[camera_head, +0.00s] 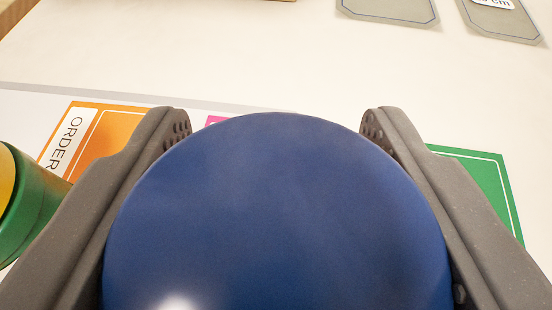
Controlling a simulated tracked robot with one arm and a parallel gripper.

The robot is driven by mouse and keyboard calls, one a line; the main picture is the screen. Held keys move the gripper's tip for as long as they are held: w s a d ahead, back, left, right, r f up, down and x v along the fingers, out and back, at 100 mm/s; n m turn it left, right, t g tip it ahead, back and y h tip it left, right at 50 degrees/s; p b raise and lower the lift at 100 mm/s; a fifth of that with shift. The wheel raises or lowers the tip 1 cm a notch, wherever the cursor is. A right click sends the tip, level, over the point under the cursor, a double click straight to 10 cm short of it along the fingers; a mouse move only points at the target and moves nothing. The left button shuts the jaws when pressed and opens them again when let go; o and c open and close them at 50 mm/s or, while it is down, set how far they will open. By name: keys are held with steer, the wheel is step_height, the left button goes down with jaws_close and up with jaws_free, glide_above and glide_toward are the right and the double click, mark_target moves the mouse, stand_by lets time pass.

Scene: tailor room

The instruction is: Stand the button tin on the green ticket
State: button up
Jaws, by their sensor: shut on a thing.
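My gripper (272,135) is shut on a round blue object, which I take to be the button tin (275,215). Its smooth domed top fills the lower middle of the view, with one grey finger on each side. The green ticket (480,180) lies on the table to the right, partly hidden behind my right finger. The tin is left of the visible part of the green ticket. The tin's underside is hidden, so I cannot tell whether it touches anything.
An orange ticket (105,130) marked "ORDER" lies at the left. A green and yellow cylinder (35,205) stands at the left edge. Two grey-green cards (390,10) (505,22) lie at the back right.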

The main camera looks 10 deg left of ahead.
steer(key=o, duration=1)
steer(key=shift+p, duration=0.3)
steer(key=v, duration=1.3)
steer(key=shift+s+r+p, duration=0.25)
steer(key=shift+s+p, duration=0.05)
steer(key=shift+s, duration=0.05)
steer(key=shift+m+t+h, duration=0.4)
steer(key=shift+m+t, duration=0.1)
steer(key=shift+t, duration=0.3)
steer(key=s+d+r, duration=0.1)
steer(key=d+r, duration=0.3)
steer(key=r, duration=0.7)
steer(key=s+d+r, duration=0.2)
steer(key=d+r, duration=0.3)
steer(key=r, duration=0.6)
steer(key=s+d+r, duration=0.1)
steer(key=d+r, duration=0.3)
steer(key=r, duration=0.7)
steer(key=shift+s+d+r, duration=0.15)
steer(key=shift+s+r, duration=0.2)
steer(key=shift+s, duration=0.05)
steer(key=shift+o, duration=0.6)
steer(key=s+d+r, duration=0.5)
steer(key=r, duration=0.2)
steer(key=shift+s+d+h, duration=0.2)
steer(key=shift+d+h, duration=0.2)
